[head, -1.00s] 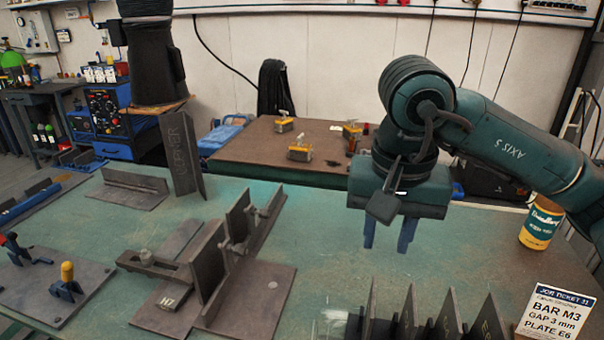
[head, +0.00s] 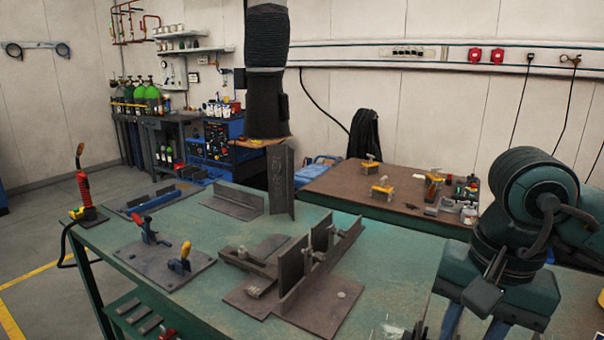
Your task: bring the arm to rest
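My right arm enters from the right in the head view. Its dark green gripper (head: 470,326) is over the right part of the green worktable (head: 210,240), pointing down. Its blue fingers are spread apart, with nothing seen between them; their tips are cut off by the lower edge of the picture. My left gripper is not in view.
A fixture (head: 322,308) with upright plates stands left of my gripper. A brown table (head: 335,185) stands behind. A dark hanging duct (head: 266,85) is at the back.

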